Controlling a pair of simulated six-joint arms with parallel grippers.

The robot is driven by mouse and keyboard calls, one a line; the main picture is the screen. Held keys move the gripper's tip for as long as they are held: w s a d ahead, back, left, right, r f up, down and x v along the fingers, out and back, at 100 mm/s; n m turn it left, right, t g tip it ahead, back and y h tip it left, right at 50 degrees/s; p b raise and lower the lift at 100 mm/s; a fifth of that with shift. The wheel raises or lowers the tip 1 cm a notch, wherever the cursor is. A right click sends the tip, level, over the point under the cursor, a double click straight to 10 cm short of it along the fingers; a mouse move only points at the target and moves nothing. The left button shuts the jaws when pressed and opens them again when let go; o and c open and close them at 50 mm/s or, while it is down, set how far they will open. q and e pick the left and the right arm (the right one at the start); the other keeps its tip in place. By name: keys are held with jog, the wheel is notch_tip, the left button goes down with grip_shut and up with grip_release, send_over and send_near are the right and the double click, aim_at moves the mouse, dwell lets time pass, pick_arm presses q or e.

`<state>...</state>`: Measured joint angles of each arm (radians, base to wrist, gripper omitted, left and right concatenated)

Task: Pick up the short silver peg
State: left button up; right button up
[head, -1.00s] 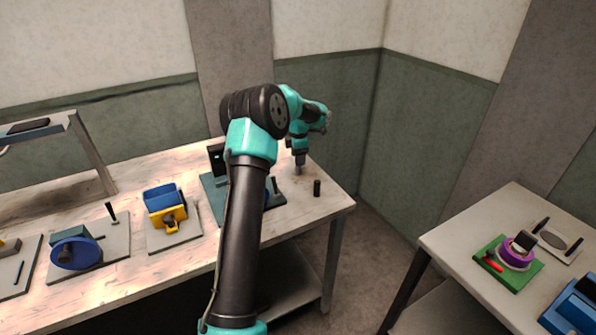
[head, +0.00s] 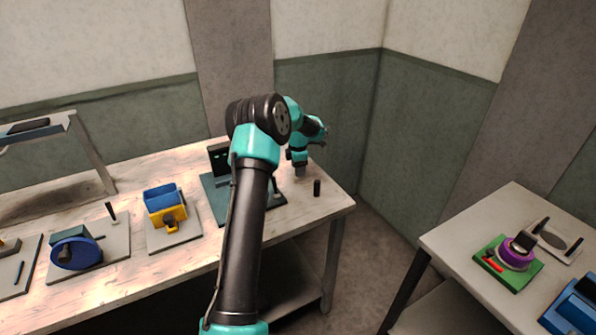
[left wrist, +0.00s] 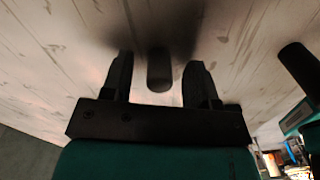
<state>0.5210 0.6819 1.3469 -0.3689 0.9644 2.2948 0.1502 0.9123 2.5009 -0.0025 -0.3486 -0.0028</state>
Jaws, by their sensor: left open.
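My left gripper (head: 300,173) is low over the far right part of the workbench in the head view. In the left wrist view its two dark fingers (left wrist: 160,62) are open, one on each side of a short, grey, round-ended peg (left wrist: 159,76). The peg looks like the short silver one, though it is in shadow. A gap shows between it and each finger. In the head view the gripper hides most or all of this peg. My right gripper is not in view.
A dark upright peg (head: 317,187) stands close to the right of my gripper; a dark cylinder (left wrist: 298,66) shows at right in the wrist view. A teal fixture plate (head: 209,187) lies to the left, partly behind my arm. A yellow and blue fixture (head: 165,203) is further left.

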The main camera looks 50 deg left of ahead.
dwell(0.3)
pick_arm(q)
grip_shut()
dwell(0.4)
